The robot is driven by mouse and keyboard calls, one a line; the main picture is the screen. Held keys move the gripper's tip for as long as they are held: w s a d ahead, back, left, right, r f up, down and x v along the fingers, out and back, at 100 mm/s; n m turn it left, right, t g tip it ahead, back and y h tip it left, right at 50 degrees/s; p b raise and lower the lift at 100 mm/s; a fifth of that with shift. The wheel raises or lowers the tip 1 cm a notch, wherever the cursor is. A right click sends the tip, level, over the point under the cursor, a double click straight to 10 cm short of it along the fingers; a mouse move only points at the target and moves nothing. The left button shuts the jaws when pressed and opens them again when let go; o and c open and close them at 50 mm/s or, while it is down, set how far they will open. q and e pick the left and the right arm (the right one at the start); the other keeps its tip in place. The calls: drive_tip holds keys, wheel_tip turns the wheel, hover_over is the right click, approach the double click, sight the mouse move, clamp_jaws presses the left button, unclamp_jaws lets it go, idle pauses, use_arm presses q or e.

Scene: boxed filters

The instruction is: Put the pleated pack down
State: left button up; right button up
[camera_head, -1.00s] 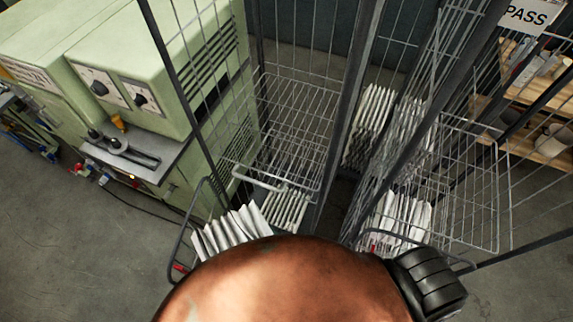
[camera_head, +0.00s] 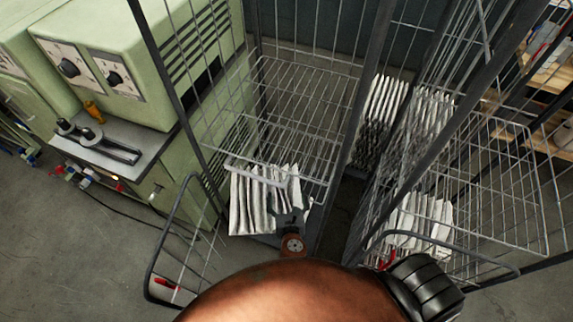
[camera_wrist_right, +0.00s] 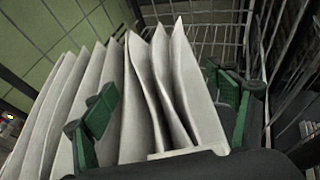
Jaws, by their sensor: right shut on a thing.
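My right gripper (camera_head: 290,216) is shut on a white pleated pack (camera_head: 284,186) at the front of the left wire cage (camera_head: 300,85), low inside it. In the right wrist view, the gripper's green fingers (camera_wrist_right: 168,110) stand on either side of the pack's upright pleats (camera_wrist_right: 150,95). More white pleats (camera_head: 247,202) stand close on the left, outside the left finger; they also show in the right wrist view (camera_wrist_right: 45,115). I cannot tell where one pack ends and the other begins. The pack's underside is hidden, so contact below it cannot be told. My left gripper is not in view.
A wire shelf (camera_head: 290,95) hangs above the pack. Dark cage posts (camera_head: 352,130) stand right of it. More white packs (camera_head: 418,215) stand in the right cage. A green machine (camera_head: 150,65) is close on the left. A wire gate (camera_head: 165,262) juts out at front left.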

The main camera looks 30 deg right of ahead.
sight(294, 193)
drive_tip(key=shift+h, duration=0.4)
drive_tip(key=d+f, duration=0.1)
drive_tip(key=w+d+f+b, duration=0.1)
drive_tip(key=d+f+b, duration=0.1)
drive_tip(key=d, duration=0.1)
drive_tip(key=shift+w+d, duration=0.1)
drive_tip(key=shift+w, duration=0.25)
drive_tip(key=f+b+x, duration=0.1)
drive_tip(key=x, duration=0.3)
drive_tip(key=f+b+x, duration=0.1)
drive_tip(key=b+x, duration=0.1)
drive_tip(key=x, duration=0.3)
drive_tip(key=s+f+b+x, duration=0.1)
drive_tip(key=b+x, duration=0.1)
drive_tip(key=x, duration=0.3)
drive_tip(key=shift+w+f, duration=0.1)
drive_tip(key=shift+f, duration=0.15)
drive_tip(key=f+b, duration=0.3)
drive_tip(key=f, duration=0.1)
drive_tip(key=shift+w+f, duration=0.15)
drive_tip(key=shift+w, duration=0.2)
drive_tip(key=shift+r, duration=0.2)
use_arm(q)
drive_tip(key=s+f+g, duration=0.1)
drive_tip(key=s+f, duration=0.4)
drive_tip(key=f, duration=0.5)
drive_tip(key=shift+f, duration=0.25)
drive_tip(key=shift+s, duration=0.1)
use_arm(e)
drive_tip(key=shift+f, duration=0.1)
